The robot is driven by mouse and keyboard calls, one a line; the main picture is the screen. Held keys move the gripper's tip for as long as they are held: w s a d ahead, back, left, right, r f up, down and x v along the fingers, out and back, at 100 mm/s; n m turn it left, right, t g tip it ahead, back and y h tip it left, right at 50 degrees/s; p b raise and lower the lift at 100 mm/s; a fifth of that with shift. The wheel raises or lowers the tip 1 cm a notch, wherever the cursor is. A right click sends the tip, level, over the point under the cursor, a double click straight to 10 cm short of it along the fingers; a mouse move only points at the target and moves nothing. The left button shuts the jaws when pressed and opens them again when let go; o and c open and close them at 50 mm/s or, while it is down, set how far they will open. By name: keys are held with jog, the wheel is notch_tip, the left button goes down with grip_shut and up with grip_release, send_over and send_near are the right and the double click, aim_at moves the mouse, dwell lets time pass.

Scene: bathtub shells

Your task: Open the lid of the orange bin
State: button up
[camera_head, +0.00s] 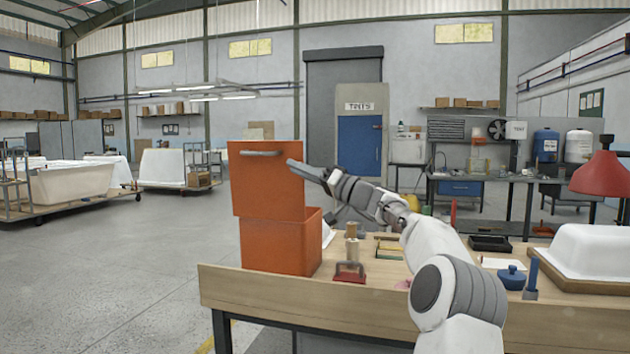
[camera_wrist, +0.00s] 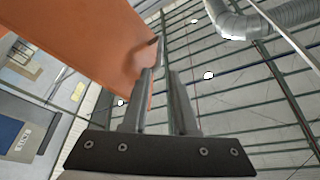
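The orange bin (camera_head: 281,247) stands at the left end of the wooden workbench. Its lid (camera_head: 266,192) is raised and stands upright above the box, with a grey bar handle (camera_head: 262,154) near its top edge. My gripper (camera_head: 291,162) is at the right edge of the lid, near the handle's height. In the wrist view the lid (camera_wrist: 95,45) fills the upper left. The fingers of my gripper (camera_wrist: 163,72) are apart, with nothing clearly held between them. The left finger is close to the lid and a grey bar; I cannot tell whether they touch.
On the workbench (camera_head: 262,302) a red-based stamp (camera_head: 349,271) stands right of the bin. Further right are a blue pot (camera_head: 512,278), a black tray (camera_head: 490,243), a white tub shell (camera_head: 598,252) and a red lamp (camera_head: 601,178).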

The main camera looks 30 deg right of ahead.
jog(key=v, duration=0.4)
jog(key=shift+s+d, duration=0.15)
jog(key=shift+s, duration=0.15)
jog(key=shift+f, duration=0.1)
